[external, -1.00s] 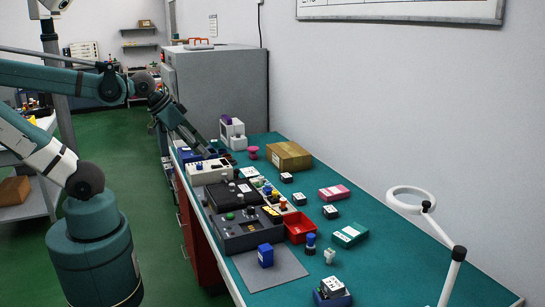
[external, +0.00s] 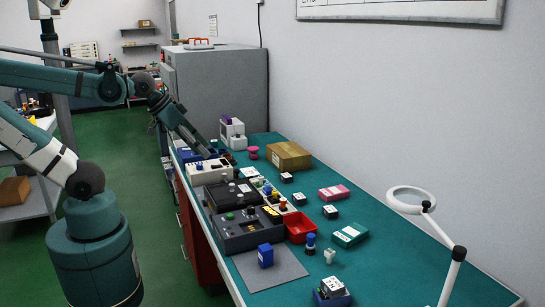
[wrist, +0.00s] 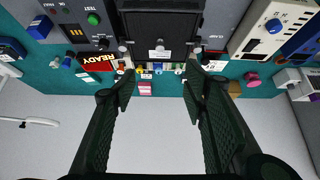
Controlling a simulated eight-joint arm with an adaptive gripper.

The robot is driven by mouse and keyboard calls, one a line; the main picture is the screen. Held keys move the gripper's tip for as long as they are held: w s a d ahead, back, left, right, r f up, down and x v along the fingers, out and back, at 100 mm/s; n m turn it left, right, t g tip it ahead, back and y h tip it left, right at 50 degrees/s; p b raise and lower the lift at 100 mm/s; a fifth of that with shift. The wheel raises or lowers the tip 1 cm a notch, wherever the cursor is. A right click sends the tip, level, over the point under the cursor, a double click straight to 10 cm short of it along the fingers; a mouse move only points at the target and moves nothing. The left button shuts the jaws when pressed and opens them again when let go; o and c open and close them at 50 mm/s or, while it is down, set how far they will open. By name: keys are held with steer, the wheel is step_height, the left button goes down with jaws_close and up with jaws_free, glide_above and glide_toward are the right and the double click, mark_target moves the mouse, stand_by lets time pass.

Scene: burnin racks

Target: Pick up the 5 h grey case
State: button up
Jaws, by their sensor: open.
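My gripper (external: 212,153) is over the far end of the green bench, near the cream box with a blue knob. In the wrist view my gripper (wrist: 157,92) has its two fingers wide apart with nothing between them. Several small dark cases with white labels stand on the bench: one near the carton (external: 286,177), one in the middle (external: 299,199) and one closer (external: 330,212). Another white-labelled piece (external: 332,286) sits on a blue stand at the front. The label writing is too small to read, so I cannot tell which is the 5 h grey case.
A dark test panel (external: 240,232) and a black clamp fixture (wrist: 160,25) line the bench's left side. A red tray (external: 300,228), pink case (external: 334,193), green case (external: 350,235), blue case (external: 265,255) and carton (external: 288,156) stand around. A ring lamp (external: 411,200) rises at right.

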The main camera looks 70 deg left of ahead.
stand_by(0.3)
steer(key=w+d+r+m+g+h+p, duration=0.1)
steer(key=w+d+m, duration=0.2)
steer(key=w, duration=0.5)
steer(key=w+d+m+g+p, duration=0.1)
steer(key=w+d+m+g, duration=0.15)
steer(key=w, duration=0.55)
steer(key=w+d+r+m+g+h+p, duration=0.15)
steer(key=w+m, duration=0.25)
steer(key=w, duration=0.4)
steer(key=w+d+f+m, duration=0.45)
steer(key=w+f, duration=0.25)
steer(key=w, duration=0.4)
steer(key=m+g+h+p, duration=0.1)
steer(key=m+g+h, duration=0.15)
steer(key=m, duration=0.25)
glide_toward(330, 212)
steer(key=shift+w+a+f+y, duration=0.15)
steer(key=shift+w+a, duration=0.2)
steer(key=shift+w, duration=0.15)
steer(key=shift+w+a+f+y, duration=0.15)
steer(key=shift+w+a+f, duration=0.05)
steer(key=shift+w+a, duration=0.2)
steer(key=shift+f, duration=0.1)
steer(key=shift+x, duration=1.2)
